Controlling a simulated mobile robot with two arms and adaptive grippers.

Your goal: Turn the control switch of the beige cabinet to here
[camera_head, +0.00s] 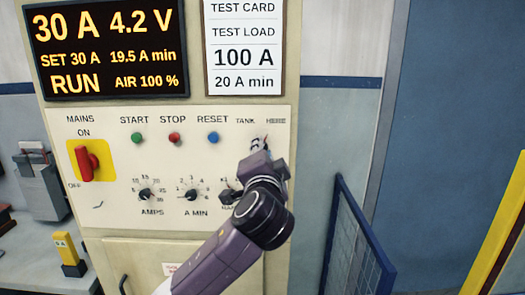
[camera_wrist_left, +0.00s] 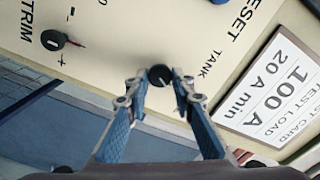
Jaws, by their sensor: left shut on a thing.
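The beige cabinet (camera_head: 120,222) fills the left and middle of the head view, with a pale control panel across it. A small black round knob (camera_wrist_left: 160,76) sits beside the TANK label in the left wrist view. My left gripper (camera_wrist_left: 158,84) has its two fingers on either side of this knob, shut on it. In the head view my left gripper (camera_head: 259,146) is at the panel's upper right, and it and the wrist hide the knob and part of the labels there. The small label right of TANK is too blurred to read surely. My right gripper is not in view.
A red mains switch (camera_head: 88,162) on a yellow plate, coloured buttons and the AMPS (camera_head: 146,194) and A MIN (camera_head: 193,194) dials are left of my arm. The display (camera_head: 106,48) reads 30 A, 4.2 V, RUN. A blue mesh barrier (camera_head: 352,245) stands at right.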

